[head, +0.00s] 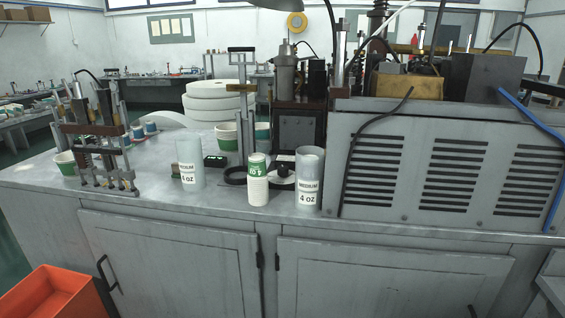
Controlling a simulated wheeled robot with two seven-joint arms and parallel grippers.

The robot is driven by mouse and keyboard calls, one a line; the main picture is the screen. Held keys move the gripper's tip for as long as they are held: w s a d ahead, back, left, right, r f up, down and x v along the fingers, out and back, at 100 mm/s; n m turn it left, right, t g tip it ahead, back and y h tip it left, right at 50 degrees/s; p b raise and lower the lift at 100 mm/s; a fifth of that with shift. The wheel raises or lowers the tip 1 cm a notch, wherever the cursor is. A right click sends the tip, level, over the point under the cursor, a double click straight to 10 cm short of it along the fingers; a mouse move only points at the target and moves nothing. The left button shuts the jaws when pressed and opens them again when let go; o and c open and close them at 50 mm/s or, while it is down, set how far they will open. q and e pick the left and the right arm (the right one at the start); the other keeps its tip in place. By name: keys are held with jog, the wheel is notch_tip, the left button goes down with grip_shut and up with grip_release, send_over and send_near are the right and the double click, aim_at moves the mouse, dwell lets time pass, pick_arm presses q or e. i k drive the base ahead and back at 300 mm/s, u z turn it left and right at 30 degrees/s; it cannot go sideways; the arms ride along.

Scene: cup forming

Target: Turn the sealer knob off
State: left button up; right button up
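Neither of my grippers is in view.
Another 4 oz container (189,166) stands on the metal bench (130,205). A grey vented housing (450,165) fills the right side, with black and blue cables hanging over it. A metal fixture (97,140) stands at left. An orange bin (58,293) is below.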

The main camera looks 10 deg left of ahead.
aim_at(282, 171)
jog(key=u, duration=0.5)
jog(key=k, duration=0.6)
jog(key=u, duration=0.85)
jog(key=i, duration=1.7)
jog(key=z, duration=0.9)
